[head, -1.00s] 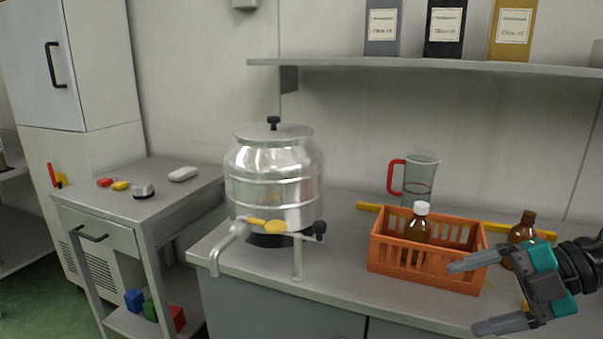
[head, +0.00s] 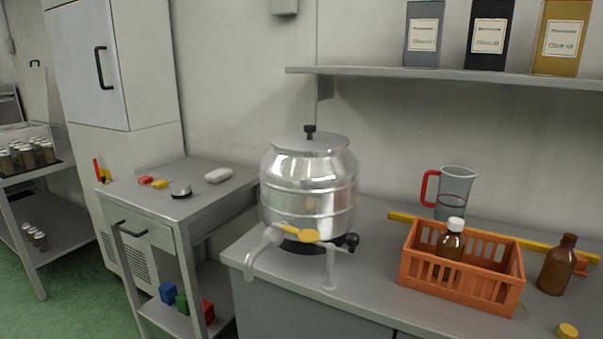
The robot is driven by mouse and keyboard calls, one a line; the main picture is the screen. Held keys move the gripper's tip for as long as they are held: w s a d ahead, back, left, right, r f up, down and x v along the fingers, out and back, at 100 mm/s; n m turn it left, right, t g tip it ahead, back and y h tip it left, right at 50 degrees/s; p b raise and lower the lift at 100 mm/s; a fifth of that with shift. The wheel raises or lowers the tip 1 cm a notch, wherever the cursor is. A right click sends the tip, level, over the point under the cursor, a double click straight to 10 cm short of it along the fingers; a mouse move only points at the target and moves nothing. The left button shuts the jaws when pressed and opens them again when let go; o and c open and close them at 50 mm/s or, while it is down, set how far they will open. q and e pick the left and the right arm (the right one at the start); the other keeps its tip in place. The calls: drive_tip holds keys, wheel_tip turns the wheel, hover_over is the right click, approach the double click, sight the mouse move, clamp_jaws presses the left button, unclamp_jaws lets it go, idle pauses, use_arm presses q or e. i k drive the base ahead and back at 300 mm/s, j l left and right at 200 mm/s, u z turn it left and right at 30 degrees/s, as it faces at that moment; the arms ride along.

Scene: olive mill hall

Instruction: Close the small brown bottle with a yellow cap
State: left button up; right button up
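A small brown bottle (head: 557,265) stands upright without a cap on the counter, right of the orange crate. A yellow cap (head: 567,331) lies on the counter in front of it, at the bottom edge of the head view. The cap and bottle are apart. Another brown bottle (head: 451,243) with a white cap stands inside the orange crate (head: 455,285). Neither of my grippers is in view.
A steel drum with a tap (head: 308,185) stands left of the crate. A measuring jug with a red handle (head: 455,192) and a yellow bar (head: 403,217) are behind the crate. A cart (head: 155,212) with small items stands left. The counter between drum and crate is clear.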

sight(560, 262)
drive_tip(key=z, duration=1.45)
